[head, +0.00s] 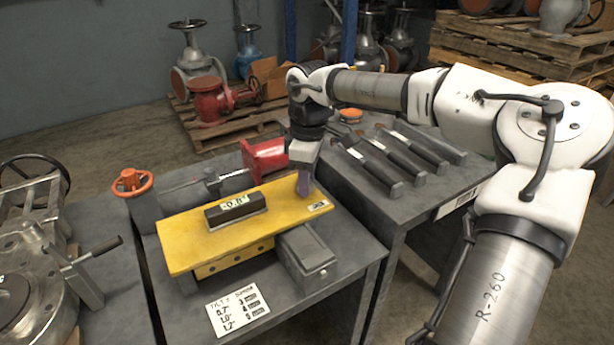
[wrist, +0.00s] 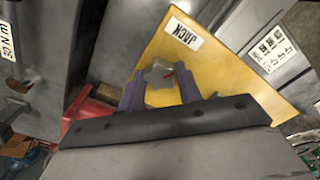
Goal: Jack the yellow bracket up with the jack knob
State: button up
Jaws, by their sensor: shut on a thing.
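The yellow bracket (head: 185,237) is a flat plate on the grey table in the head view; its corner also fills the middle of the wrist view (wrist: 220,75). A dark level with a small display (head: 236,211) lies on it. My gripper (head: 304,184) is at the bracket's far right corner, pointing down. A "JACK" label (wrist: 183,34) is beside the knob. The knob is hidden by the fingers in the head view.
A grey box (head: 306,258) stands by the bracket's near right side. A card with a tilt table (head: 237,305) lies in front. A red vise-like part (head: 265,157) and an orange handwheel (head: 132,184) are behind and left. Several dark bars (head: 372,165) lie on the right table.

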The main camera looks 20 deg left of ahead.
jog(key=shift+m, duration=1.3)
jog(key=shift+m, duration=0.3)
jog(key=o, duration=1)
jog(key=shift+f, duration=0.1)
notch_tip(320, 180, up, 14)
jog(key=p, duration=0.2)
jog(key=shift+d+p, duration=0.1)
jog(key=shift+p, duration=0.2)
